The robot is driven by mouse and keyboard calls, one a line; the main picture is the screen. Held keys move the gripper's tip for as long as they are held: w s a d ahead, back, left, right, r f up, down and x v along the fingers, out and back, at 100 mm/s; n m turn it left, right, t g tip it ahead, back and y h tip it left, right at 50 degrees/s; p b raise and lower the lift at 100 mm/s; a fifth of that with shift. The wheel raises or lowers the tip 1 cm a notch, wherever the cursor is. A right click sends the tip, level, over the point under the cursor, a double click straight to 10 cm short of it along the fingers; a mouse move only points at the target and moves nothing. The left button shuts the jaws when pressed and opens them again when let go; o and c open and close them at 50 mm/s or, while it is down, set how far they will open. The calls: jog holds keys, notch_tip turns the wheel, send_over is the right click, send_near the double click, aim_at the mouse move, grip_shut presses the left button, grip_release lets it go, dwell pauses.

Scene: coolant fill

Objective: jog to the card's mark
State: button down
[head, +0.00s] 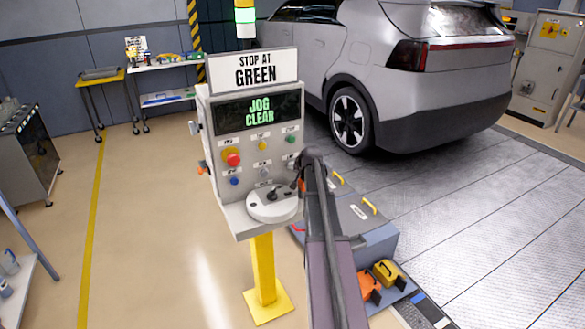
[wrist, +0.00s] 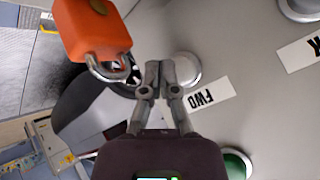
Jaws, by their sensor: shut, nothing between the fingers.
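The card (head: 256,70) on top of the pedestal reads "STOP AT GREEN". The display (head: 259,111) below it reads "JOG CLEAR". A pale round button (wrist: 187,68) beside the label "FWD" (wrist: 208,96) shows in the wrist view. My gripper (wrist: 160,66) is shut and empty, its fingertips beside that button in the picture; I cannot tell whether they touch it. In the head view my gripper (head: 301,166) is at the panel's right side and hides part of it. The silver car (head: 400,75) stands behind on the metal floor plates.
The panel carries a red stop button (head: 232,157) and other buttons, with a joystick base (head: 270,205) below. An orange padlock (wrist: 94,30) hangs close to my fingers. A lamp (head: 245,15) glows green. A strip with blue and white patches (head: 428,311) lies along the plates' edge.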

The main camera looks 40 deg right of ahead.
aim_at(302, 183)
jog(key=shift+w, duration=0.15)
jog(key=shift+w, duration=0.3)
jog(key=shift+w+d, duration=0.15)
jog(key=shift+w, duration=0.35)
dwell(1.1)
jog(key=shift+s, duration=0.2)
dwell(3.1)
jog(key=shift+s, duration=0.75)
jog(key=shift+s+a, duration=0.2)
jog(key=shift+s, duration=0.6)
jog(key=shift+s+a, duration=0.15)
jog(key=shift+s, duration=0.7)
jog(key=shift+s+a, duration=0.2)
jog(key=shift+s, duration=0.6)
